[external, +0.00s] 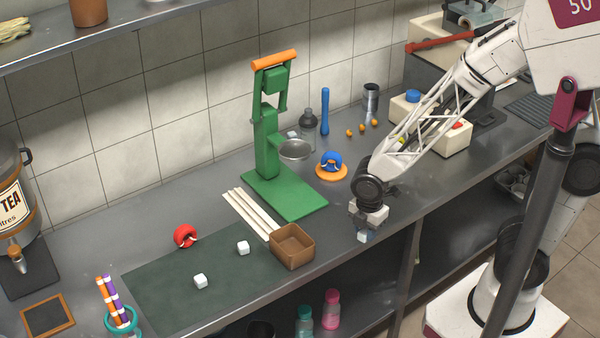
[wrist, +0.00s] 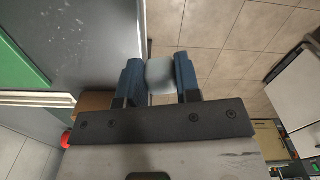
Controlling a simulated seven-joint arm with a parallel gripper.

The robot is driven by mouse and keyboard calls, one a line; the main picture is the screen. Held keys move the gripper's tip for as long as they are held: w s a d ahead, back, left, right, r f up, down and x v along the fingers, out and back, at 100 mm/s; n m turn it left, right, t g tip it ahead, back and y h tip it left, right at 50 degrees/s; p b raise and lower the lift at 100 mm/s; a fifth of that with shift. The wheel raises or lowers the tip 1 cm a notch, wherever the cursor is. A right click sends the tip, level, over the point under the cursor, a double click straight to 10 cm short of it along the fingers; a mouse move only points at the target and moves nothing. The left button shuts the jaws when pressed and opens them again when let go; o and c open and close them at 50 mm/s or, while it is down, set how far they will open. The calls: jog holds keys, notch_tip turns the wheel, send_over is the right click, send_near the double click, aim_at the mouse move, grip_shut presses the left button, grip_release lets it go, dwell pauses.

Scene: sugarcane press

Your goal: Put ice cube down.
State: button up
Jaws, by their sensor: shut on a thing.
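My gripper (wrist: 159,82) is shut on a pale ice cube (wrist: 160,72), which sits between the two blue fingers in the wrist view. In the external view the held ice cube (external: 365,237) shows just below my gripper (external: 367,228), near the front edge of the counter. It is held to the right of the brown square box (external: 292,248). Two more white cubes lie on the dark green mat (external: 175,298): one cube (external: 243,247) left of the box and another cube (external: 200,281) further left.
A green press (external: 267,150) with an orange handle stands behind the box. White sticks (external: 248,213) lie beside its base. A blue item on an orange disc (external: 331,172) and a red item (external: 185,236) are on the counter. Bottles (external: 331,310) stand on the lower shelf.

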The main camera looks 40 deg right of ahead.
aim_at(428, 161)
dwell(0.3)
